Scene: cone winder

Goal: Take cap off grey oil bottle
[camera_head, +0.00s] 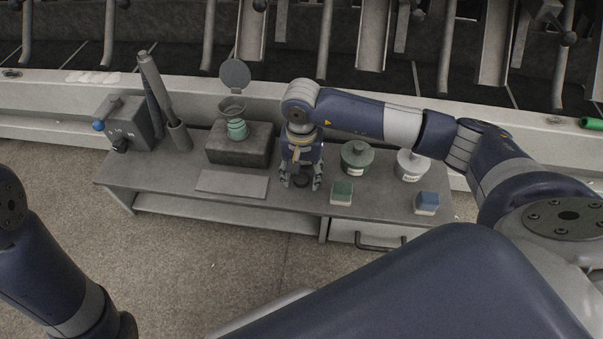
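A light grey bottle with a pale label (411,167) stands upright at the right part of the bench, partly under my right forearm. Its top is close to the arm, and I cannot tell whether a cap is on it. My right gripper (301,184) points down over the middle of the bench, left of both bottles. Its fingers are spread. A small dark round thing (301,180) shows between them, low near the bench top; I cannot tell whether they touch it. Of my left arm only links show at the lower left; its gripper is out of view.
A green bottle (356,157) stands between my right gripper and the grey bottle.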

